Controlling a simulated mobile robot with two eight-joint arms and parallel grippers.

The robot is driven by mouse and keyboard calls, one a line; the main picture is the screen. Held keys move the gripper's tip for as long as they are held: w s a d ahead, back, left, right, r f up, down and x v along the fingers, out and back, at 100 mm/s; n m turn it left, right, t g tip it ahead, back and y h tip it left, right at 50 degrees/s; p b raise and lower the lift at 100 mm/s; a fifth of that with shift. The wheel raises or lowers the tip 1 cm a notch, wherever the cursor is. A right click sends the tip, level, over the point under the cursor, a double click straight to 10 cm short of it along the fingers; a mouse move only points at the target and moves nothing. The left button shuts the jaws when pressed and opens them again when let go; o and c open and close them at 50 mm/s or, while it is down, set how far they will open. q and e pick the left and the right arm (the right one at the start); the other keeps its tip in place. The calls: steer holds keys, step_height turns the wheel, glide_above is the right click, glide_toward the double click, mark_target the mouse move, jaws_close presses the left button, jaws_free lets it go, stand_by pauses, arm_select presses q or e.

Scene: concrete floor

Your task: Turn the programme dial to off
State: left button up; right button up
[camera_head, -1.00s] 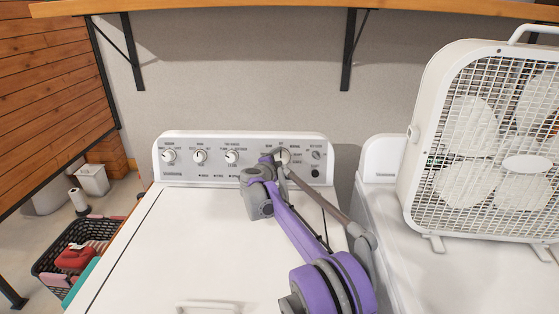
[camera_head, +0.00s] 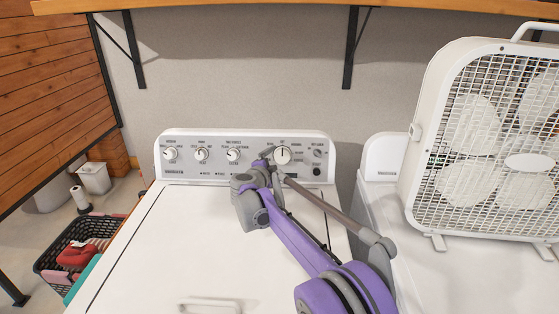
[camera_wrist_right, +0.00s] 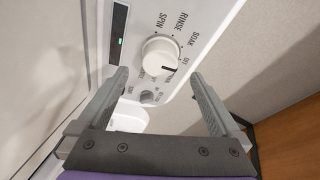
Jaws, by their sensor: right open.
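The programme dial (camera_head: 283,155) is the large white knob at the right of the washer's control panel. It also shows in the right wrist view (camera_wrist_right: 158,54), with SPIN, RINSE, SOAK and OFF printed around it. In the head view its dark mark points up toward the label above; in the wrist view the mark faces right, near OFF, but its exact alignment is hard to tell. My right gripper (camera_head: 267,154) is just left of the dial in the head view. In the wrist view its fingers (camera_wrist_right: 158,80) are spread and empty, apart from the dial. My left gripper is not in view.
Several smaller knobs (camera_head: 201,155) line the panel's left. A white box fan (camera_head: 490,150) stands on the machine at right. A shelf (camera_head: 250,8) overhangs the back. A laundry basket (camera_head: 50,265) is on the floor at left.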

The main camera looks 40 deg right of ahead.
steer(key=v, duration=0.4)
steer(key=shift+s+a, duration=0.2)
steer(key=shift+a, duration=0.15)
